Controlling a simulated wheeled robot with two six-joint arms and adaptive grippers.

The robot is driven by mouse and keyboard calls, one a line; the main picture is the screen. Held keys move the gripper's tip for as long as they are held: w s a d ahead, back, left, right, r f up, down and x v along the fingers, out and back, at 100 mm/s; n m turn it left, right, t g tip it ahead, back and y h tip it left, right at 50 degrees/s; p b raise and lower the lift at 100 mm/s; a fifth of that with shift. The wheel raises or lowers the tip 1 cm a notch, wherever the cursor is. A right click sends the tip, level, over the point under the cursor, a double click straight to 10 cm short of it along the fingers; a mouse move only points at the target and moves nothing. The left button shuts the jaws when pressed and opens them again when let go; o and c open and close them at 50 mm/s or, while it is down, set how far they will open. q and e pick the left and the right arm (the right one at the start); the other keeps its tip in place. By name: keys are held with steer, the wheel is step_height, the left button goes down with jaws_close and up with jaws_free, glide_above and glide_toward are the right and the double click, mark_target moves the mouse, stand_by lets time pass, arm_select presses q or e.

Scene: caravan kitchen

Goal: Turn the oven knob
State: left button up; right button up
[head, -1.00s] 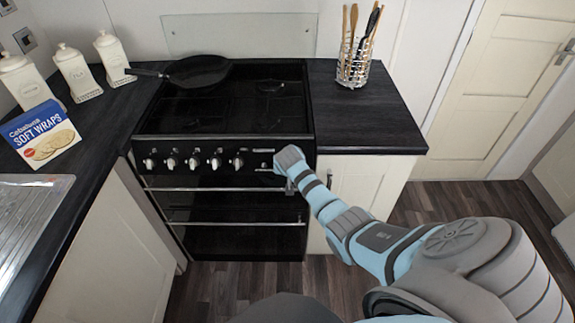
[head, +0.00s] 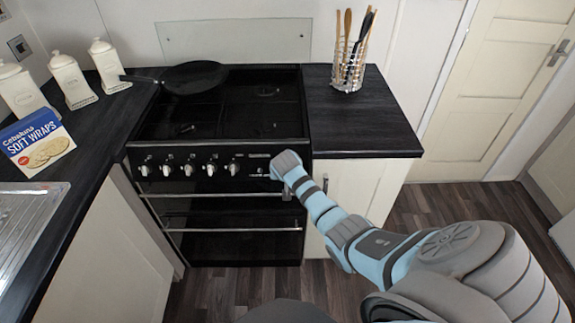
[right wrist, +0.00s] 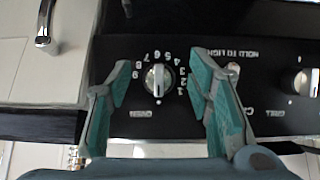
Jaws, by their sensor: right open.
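The oven knob (right wrist: 157,80) is a round, silvery knob ringed by numbers on the black control panel; the picture is upside down. My right gripper (right wrist: 161,70) is open, with one teal finger on each side of the knob. A gap shows between each finger and the knob, so it is not gripped. In the head view my right arm reaches the right end of the cooker front (head: 203,168), and my wrist hides the oven knob and the fingers. My left gripper is not in view.
Another knob (right wrist: 305,82) and a small button (right wrist: 233,71) lie beside the right finger in the wrist view. A cabinet handle (right wrist: 44,22) is at left. Oven door rails (head: 235,230) run below the panel. A frying pan (head: 195,77) rests on the hob.

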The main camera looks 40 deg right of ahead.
steer(key=v, duration=1.1)
steer(key=shift+s+d+f, duration=0.1)
steer(key=shift+d, duration=0.1)
